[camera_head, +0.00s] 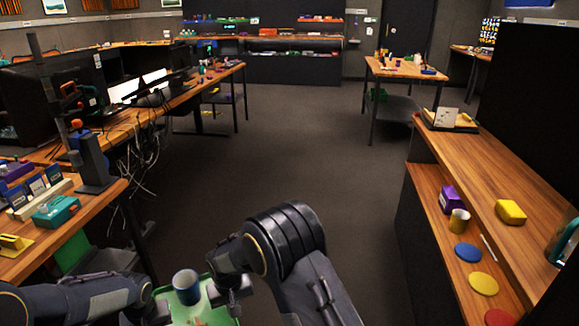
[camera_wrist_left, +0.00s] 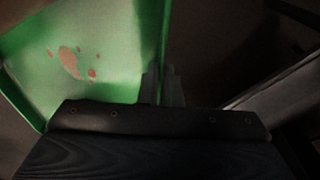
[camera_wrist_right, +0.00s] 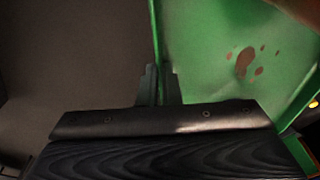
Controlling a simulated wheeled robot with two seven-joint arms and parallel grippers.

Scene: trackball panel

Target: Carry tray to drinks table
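A green tray (camera_head: 178,312) is low in front of me at the bottom of the head view, partly hidden by my arms. A blue-grey mug (camera_head: 186,285) stands upright on it. Reddish spots mark the tray floor in the left wrist view (camera_wrist_left: 115,30) and the right wrist view (camera_wrist_right: 205,40). My left gripper (camera_wrist_left: 162,78) is closed on one side wall of the tray. My right gripper (camera_wrist_right: 161,78) is closed on the opposite wall. I cannot tell for certain which table is the drinks table.
A wooden table (camera_head: 393,70) with small items stands at the back right. A long cluttered desk (camera_head: 150,108) runs along the left, with loose cables below. A wooden shelf unit (camera_head: 480,185) with coloured discs is at the right. The grey floor (camera_head: 290,130) between is clear.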

